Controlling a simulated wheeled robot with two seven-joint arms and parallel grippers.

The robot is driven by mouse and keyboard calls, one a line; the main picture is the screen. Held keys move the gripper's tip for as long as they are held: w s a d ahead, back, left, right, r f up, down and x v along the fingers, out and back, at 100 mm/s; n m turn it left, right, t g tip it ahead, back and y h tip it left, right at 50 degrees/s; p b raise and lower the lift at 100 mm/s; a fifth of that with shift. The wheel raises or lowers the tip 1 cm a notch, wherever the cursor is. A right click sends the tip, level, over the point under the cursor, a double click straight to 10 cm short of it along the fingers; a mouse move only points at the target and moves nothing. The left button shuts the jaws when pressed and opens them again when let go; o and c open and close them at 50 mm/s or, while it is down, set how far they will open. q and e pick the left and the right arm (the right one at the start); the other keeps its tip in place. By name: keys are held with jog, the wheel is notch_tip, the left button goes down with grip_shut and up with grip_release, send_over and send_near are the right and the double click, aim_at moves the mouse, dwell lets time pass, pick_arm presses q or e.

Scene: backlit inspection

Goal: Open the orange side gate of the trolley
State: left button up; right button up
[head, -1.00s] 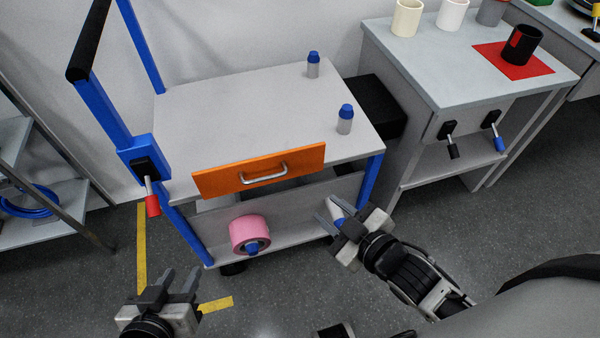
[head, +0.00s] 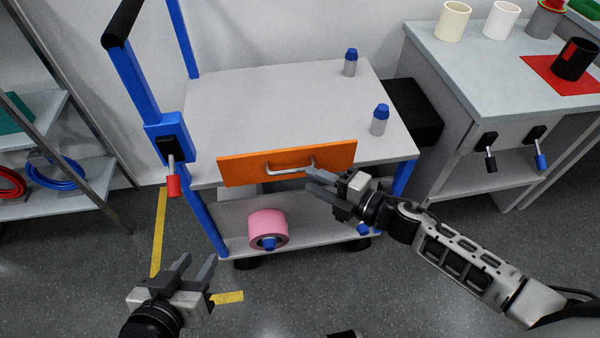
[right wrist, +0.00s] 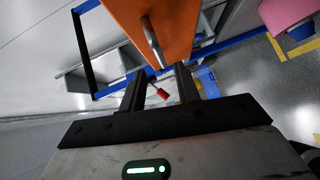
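The blue-framed trolley (head: 250,105) has an orange side gate (head: 240,168) along its near top edge. The gate stands up at that edge and carries a silver bar handle (head: 283,170). My right gripper (head: 311,180) is open and empty, just below and right of the handle. In the right wrist view the handle (right wrist: 152,42) lies just beyond the two parted fingers (right wrist: 160,78), apart from them, with the orange gate (right wrist: 170,22) behind it. My left gripper (head: 194,264) is open and empty, low in front of the trolley's left side.
A red-handled lever (head: 172,182) hangs on the trolley's left blue post. Two blue-capped bottles (head: 379,122) stand on the top. A pink roll (head: 268,227) lies on the lower shelf. A grey cabinet (head: 450,95) stands right, a shelf rack (head: 75,175) left. Floor in front is clear.

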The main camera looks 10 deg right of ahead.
aim_at(294, 172)
pick_arm(q)
jog(key=shift+f, duration=0.15)
pick_arm(e)
jog(key=shift+x, duration=2.3)
